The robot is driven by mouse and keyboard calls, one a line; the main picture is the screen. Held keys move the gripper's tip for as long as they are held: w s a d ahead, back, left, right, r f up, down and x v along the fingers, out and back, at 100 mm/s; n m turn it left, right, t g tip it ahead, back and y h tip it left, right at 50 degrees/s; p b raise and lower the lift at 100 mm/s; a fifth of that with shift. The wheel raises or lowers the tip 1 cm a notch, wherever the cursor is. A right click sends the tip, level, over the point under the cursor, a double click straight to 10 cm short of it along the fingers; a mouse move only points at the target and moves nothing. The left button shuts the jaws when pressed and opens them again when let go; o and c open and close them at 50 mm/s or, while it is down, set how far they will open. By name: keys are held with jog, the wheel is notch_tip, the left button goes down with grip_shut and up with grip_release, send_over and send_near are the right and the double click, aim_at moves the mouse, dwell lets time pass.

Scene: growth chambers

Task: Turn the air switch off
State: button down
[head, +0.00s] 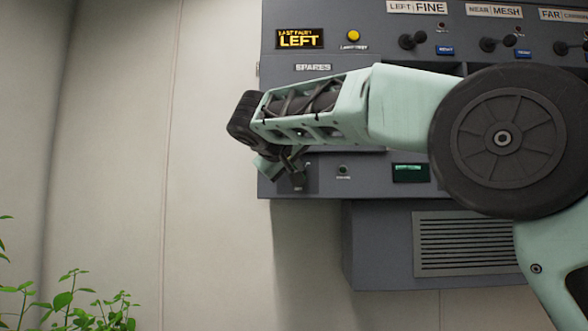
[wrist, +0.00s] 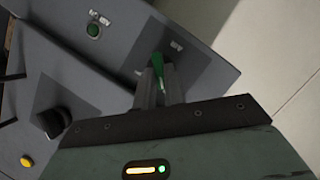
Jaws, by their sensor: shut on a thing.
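A small switch with a green lever (wrist: 157,62) stands on a dark plate at the corner of the grey panel in the wrist view. My gripper (wrist: 160,82) is shut on this lever, with its fingers on either side of it. In the head view my gripper (head: 293,162) points down at the lower left corner of the panel (head: 325,190). My arm and fingers hide most of the switch there.
A green button (wrist: 93,30), a black knob (wrist: 52,122) and a yellow button (wrist: 27,161) are near in the wrist view. A lit display (head: 300,39) reads LEFT. A vented box (head: 380,245) sits below the panel. Leafy plants (head: 75,300) stand lower left.

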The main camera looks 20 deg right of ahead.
jog(key=c, duration=1.5)
grip_release()
jog(key=b+v, duration=0.2)
jog(key=v, duration=1.5)
jog(key=shift+s+a, duration=0.1)
jog(key=shift+s, duration=0.15)
